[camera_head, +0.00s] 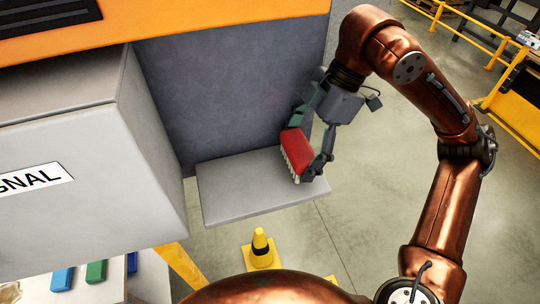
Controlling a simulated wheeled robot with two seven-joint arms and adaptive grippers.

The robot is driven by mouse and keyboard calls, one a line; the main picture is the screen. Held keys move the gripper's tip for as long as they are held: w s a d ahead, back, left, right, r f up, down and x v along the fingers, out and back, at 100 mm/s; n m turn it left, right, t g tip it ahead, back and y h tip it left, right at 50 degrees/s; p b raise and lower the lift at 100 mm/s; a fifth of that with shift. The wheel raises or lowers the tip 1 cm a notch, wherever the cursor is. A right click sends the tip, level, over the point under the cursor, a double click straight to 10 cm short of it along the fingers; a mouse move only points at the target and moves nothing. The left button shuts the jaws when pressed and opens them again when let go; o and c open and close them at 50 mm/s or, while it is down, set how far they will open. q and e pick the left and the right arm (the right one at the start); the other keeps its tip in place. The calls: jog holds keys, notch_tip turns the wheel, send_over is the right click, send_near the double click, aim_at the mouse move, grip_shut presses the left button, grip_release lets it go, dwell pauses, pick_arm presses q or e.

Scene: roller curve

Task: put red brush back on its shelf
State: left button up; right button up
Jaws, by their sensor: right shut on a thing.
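The red brush (295,146), with pale bristles along its lower left edge, is held in my right gripper (303,156). The gripper is shut on it, coming down from above right. The brush is at the right part of a small grey shelf (235,190) fixed to the dark grey panel. I cannot tell whether the brush touches the shelf or hangs just above it. My left gripper is not in view.
A large grey box (75,160) with lettering juts out left of the shelf. A yellow and black cone (262,250) stands on the floor below. Blue (62,279) and green (96,271) blocks lie at the lower left. Yellow railings (480,45) stand at the upper right; floor at right is clear.

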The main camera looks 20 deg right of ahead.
aim_at(266, 177)
jog(key=shift+s+a, duration=0.45)
jog(key=shift+a, duration=0.4)
jog(key=shift+a+r+p, duration=0.1)
jog(key=shift+a+p, duration=0.2)
jog(key=shift+a, duration=0.05)
jog(key=a+p, duration=0.1)
jog(key=a, duration=0.2)
jog(key=shift+w+a+f+p, duration=0.15)
jog(key=shift+a+f+p, duration=0.15)
jog(key=shift+f+p, duration=0.1)
jog(key=shift+a+f, duration=0.15)
jog(key=shift+f, duration=0.2)
jog(key=shift+s+d+f, duration=0.1)
jog(key=shift+s+d, duration=0.1)
jog(key=shift+d, duration=0.05)
jog(key=o, duration=0.9)
jog(key=shift+w, duration=0.1)
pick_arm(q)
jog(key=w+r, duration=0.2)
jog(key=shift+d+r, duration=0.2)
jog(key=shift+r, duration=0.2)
pick_arm(e)
jog(key=shift+o, duration=0.2)
jog(key=shift+a, duration=0.1)
pick_arm(q)
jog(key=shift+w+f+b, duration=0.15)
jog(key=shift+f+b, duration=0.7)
jog(key=shift+b, duration=0.1)
pick_arm(e)
jog(key=v, duration=1.2)
